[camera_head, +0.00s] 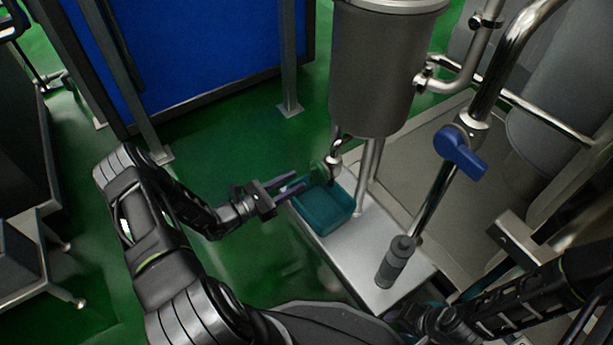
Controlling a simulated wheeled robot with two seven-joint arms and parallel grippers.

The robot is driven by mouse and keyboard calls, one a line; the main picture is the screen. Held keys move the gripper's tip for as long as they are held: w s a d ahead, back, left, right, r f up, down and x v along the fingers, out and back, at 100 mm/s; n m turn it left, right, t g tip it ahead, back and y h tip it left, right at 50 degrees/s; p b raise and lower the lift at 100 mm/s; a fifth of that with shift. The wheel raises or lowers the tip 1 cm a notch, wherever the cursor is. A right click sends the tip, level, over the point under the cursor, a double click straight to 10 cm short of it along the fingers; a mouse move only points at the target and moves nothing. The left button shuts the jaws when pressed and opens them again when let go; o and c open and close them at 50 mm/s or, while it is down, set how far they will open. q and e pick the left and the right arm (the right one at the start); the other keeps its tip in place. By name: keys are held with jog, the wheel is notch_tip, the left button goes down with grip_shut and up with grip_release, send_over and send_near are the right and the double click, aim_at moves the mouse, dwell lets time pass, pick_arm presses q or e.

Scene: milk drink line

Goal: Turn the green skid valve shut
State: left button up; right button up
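The green valve handle (319,172) is small and dark green. It sits beside the metal outlet fitting (333,160) under the grey tank (375,70), above the teal bin. My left gripper (294,184) is just left of the handle, pointing right, with its two fingers apart and nothing seen between them. A small gap seems to lie between the fingertips and the handle; contact cannot be told for sure. My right gripper (405,318) is low at the bottom right, dark and partly hidden, so its fingers cannot be made out.
A blue-handled valve (460,152) is on the steel pipe at right. Green floor (220,130) is clear behind my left arm.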

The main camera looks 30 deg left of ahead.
aim_at(316, 174)
pick_arm(q)
jog(key=b+x, duration=0.1)
jog(key=x, duration=0.4)
grip_shut()
dwell(0.3)
